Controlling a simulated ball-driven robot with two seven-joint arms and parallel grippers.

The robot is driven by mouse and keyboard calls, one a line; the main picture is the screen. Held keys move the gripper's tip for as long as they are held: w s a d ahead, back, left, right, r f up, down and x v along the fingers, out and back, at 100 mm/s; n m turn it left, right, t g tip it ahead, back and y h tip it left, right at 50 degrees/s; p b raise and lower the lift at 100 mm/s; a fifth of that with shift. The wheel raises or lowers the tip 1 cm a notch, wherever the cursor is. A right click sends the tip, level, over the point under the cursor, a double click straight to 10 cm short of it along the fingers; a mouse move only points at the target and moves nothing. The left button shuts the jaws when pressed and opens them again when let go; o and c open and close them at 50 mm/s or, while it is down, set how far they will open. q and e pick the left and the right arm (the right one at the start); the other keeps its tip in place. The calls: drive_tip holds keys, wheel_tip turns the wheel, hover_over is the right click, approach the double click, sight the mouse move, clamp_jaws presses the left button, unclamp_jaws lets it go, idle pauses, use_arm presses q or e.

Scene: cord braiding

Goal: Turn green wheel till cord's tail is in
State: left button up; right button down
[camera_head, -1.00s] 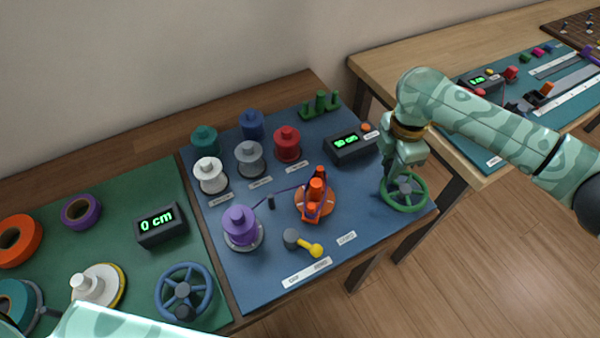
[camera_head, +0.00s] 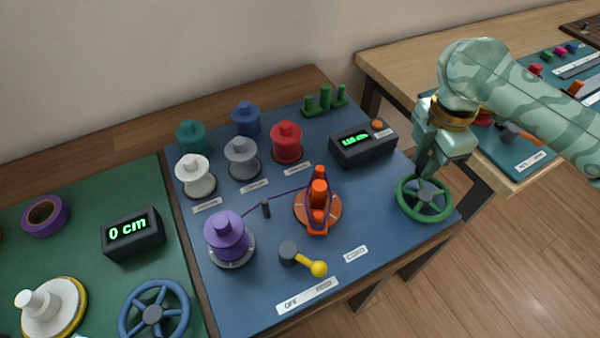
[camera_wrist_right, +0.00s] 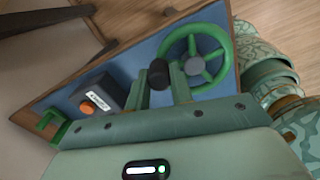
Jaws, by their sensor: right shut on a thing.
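The green wheel (camera_head: 399,196) lies flat at the right end of the blue mat, with several spokes and a grey hub. My right gripper (camera_head: 427,168) is above the wheel, its fingers pointing down. In the right wrist view, its fingers (camera_wrist_right: 163,87) are closed around a dark knob (camera_wrist_right: 158,72) at the edge of the green wheel (camera_wrist_right: 228,50). The purple cord (camera_head: 285,193) runs from the purple spool (camera_head: 226,232) past a small dark post (camera_head: 266,209) to the orange winder (camera_head: 318,193). I cannot make out a loose cord tail. My left gripper is out of view.
A dark counter (camera_head: 363,146) with an orange button has a green readout too blurred to read. White, grey and red spools stand behind the cord. A yellow-knobbed lever (camera_head: 303,259) is in front. A blue wheel (camera_head: 154,314) and a "0 cm" counter (camera_head: 133,234) are at left.

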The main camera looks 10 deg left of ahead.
drive_tip(key=shift+w+d+f+b, duration=0.1)
drive_tip(key=shift+d+f+b, duration=0.2)
drive_tip(key=shift+d, duration=0.2)
drive_tip(key=shift+s+d+r+p, duration=0.2)
drive_tip(key=shift+d+r+p, duration=0.35)
drive_tip(key=shift+p, duration=0.35)
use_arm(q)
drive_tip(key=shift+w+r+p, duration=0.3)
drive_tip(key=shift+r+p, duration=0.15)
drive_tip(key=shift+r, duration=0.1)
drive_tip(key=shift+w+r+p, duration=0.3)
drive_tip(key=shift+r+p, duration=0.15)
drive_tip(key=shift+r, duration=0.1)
use_arm(e)
drive_tip(key=shift+s+d+f, duration=0.15)
drive_tip(key=shift+s+d, duration=0.05)
drive_tip(key=shift+d, duration=0.2)
drive_tip(key=shift+s+d+f, duration=0.1)
drive_tip(key=shift+s+d, duration=0.1)
drive_tip(key=shift+d, duration=0.2)
drive_tip(key=shift+f, duration=0.1)
